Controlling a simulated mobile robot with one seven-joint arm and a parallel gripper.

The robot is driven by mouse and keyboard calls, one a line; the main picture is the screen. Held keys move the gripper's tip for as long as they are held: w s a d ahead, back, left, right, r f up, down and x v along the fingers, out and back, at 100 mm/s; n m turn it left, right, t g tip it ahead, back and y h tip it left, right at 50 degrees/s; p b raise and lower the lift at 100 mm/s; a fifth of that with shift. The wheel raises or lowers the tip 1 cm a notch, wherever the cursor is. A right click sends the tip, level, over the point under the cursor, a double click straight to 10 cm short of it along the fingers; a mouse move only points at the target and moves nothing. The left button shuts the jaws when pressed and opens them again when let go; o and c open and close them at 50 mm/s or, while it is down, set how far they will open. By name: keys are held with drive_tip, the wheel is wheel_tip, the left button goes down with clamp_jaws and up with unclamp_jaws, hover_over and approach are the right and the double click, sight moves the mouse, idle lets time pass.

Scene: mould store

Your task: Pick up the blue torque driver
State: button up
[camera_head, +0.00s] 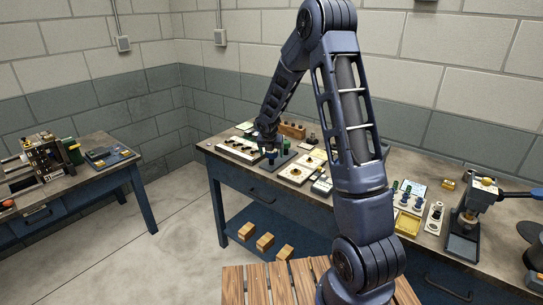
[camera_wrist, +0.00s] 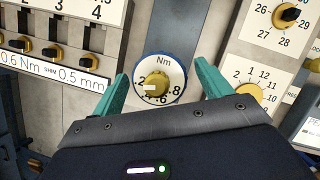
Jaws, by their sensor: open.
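The blue torque driver (camera_wrist: 178,68) is seen from above in the wrist view, as a round white dial marked "Nm" with a blue rim and a yellow knob in the middle. My gripper (camera_wrist: 163,78) is open, with one teal finger to the left of the dial and one to the right. Both fingers look apart from the rim, and the driver's lower body is hidden. In the head view my gripper (camera_head: 268,143) is low over the left part of the bench, with a small blue part of the driver (camera_head: 271,155) just under it.
A white panel with several dark knobs, marked "0.6 Nm" and "0.5 mm" (camera_wrist: 45,68), lies left of the driver. Numbered dial plates (camera_wrist: 272,45) lie close on the right. The bench (camera_head: 405,160) is crowded with fixtures, and a press (camera_head: 470,215) stands at the right.

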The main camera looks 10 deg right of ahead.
drive_tip(key=shift+f, duration=0.15)
drive_tip(key=c, duration=1.2)
